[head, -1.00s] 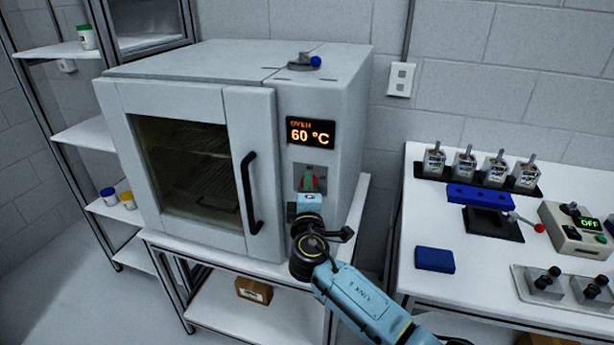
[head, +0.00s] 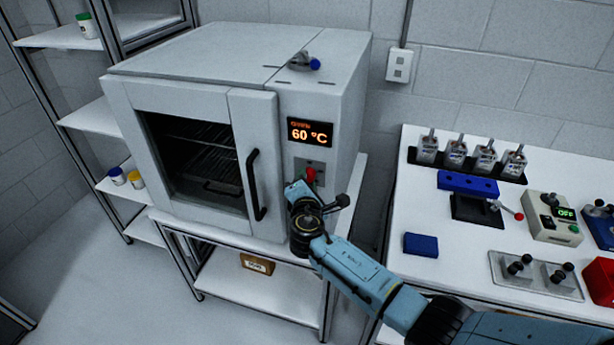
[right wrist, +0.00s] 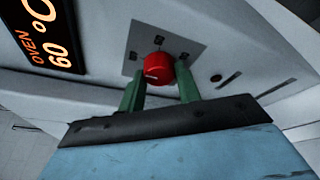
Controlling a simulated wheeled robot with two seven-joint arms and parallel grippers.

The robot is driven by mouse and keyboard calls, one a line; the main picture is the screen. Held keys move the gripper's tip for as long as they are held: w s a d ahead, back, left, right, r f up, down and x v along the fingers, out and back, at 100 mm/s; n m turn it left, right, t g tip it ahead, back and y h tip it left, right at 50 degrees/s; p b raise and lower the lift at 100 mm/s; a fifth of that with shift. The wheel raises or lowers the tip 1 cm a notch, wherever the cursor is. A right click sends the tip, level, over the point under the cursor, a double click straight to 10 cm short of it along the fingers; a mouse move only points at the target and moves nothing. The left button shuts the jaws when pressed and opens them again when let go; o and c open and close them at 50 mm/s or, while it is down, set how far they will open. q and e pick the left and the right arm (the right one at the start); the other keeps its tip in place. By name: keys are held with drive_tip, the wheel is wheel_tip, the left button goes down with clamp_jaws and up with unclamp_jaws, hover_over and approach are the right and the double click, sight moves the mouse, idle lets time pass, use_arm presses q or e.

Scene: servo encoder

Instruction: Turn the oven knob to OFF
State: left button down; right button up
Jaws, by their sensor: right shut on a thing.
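The grey oven (head: 210,65) stands on a white table, its door closed, with a lit display (head: 310,132) reading 60 °C. Below the display is the red oven knob (head: 310,175) on a grey plate. In the right wrist view the knob (right wrist: 158,68) shows a pale pointer mark on its face. My right gripper (right wrist: 160,82) has its green fingers shut on the knob, one on each side. In the head view the wrist (head: 302,200) partly hides the fingers and the plate's lower part. My left gripper is not in view.
The black door handle (head: 254,185) is just left of my right wrist. A blue-ended valve (head: 306,62) sits on the oven's top. To the right, a white table (head: 470,265) holds several bottles, a blue block (head: 421,245) and control boxes.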

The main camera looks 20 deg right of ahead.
idle(0.5)
drive_tip(key=o, duration=1)
drive_tip(key=shift+c, duration=0.2)
drive_tip(key=shift+s, duration=0.1)
drive_tip(key=v, duration=1.3)
drive_tip(key=shift+s+p, duration=0.15)
drive_tip(key=shift+p, duration=0.2)
drive_tip(key=s+d+f+m+g+y+b, duration=0.1)
drive_tip(key=s+d+f+m+g+b, duration=0.3)
drive_tip(key=f, duration=0.8)
drive_tip(key=s+a+f+g+y+p, duration=0.1)
drive_tip(key=s+f, duration=0.5)
drive_tip(key=f, duration=0.6)
drive_tip(key=s+d+f+m+g+y+b, duration=0.1)
drive_tip(key=s+d+f+m+g+b, duration=0.3)
drive_tip(key=f, duration=0.8)
drive_tip(key=s+d+f+m+g, duration=0.1)
drive_tip(key=s+f+m+g, duration=0.1)
drive_tip(key=s+f, duration=0.4)
drive_tip(key=s+d+f+m+g+y+b, duration=0.1)
drive_tip(key=s+f+m, duration=0.4)
drive_tip(key=s, duration=1.1)
drive_tip(key=s+d+f+m+g+b, duration=0.1)
drive_tip(key=s+f+m+g, duration=0.1)
drive_tip(key=s+f, duration=0.6)
drive_tip(key=s+m, duration=0.1)
drive_tip(key=s, duration=0.2)
drive_tip(key=shift+m+g+y, duration=0.3)
drive_tip(key=shift+m+y, duration=0.1)
